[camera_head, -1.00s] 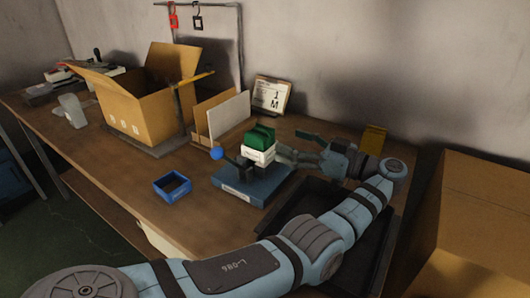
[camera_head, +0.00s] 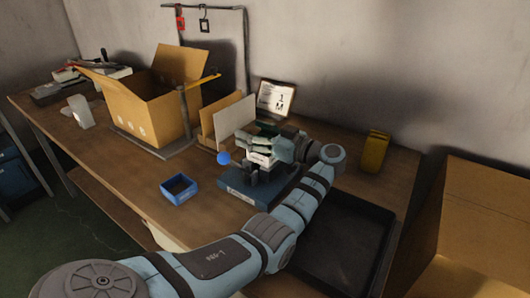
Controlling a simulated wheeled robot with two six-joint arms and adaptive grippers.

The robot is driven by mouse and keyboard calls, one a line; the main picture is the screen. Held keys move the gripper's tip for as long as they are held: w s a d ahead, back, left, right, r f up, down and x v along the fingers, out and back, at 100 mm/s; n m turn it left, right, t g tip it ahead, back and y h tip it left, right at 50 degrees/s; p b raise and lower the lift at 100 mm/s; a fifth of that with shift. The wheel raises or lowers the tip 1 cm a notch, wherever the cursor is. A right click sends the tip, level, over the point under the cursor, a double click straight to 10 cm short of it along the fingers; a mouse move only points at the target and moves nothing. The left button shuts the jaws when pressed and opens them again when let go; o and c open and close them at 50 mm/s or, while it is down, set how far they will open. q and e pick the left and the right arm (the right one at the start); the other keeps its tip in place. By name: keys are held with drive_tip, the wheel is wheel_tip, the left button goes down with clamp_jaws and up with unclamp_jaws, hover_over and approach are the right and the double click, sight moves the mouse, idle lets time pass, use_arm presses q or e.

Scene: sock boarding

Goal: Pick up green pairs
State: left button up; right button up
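A folded green pair (camera_head: 266,132) with a white band (camera_head: 262,159) rests on the blue stand (camera_head: 250,190) in the middle of the table. My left gripper (camera_head: 270,147) is at the stack, and its fingers cover most of the green. I cannot tell whether the fingers are closed on the pair or only around it. My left arm reaches in from the bottom left and across the front of the table. My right gripper is not in view.
An open cardboard box (camera_head: 152,105) stands at the back left. A small blue tray (camera_head: 179,190) is left of the stand. A black tray (camera_head: 350,245) lies at the right front. A yellow object (camera_head: 374,152) and a sign (camera_head: 276,98) stand behind.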

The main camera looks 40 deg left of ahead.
use_arm(q)
drive_tip(key=c, duration=1.2)
drive_tip(key=shift+r, duration=0.1)
drive_tip(key=shift+c, duration=0.2)
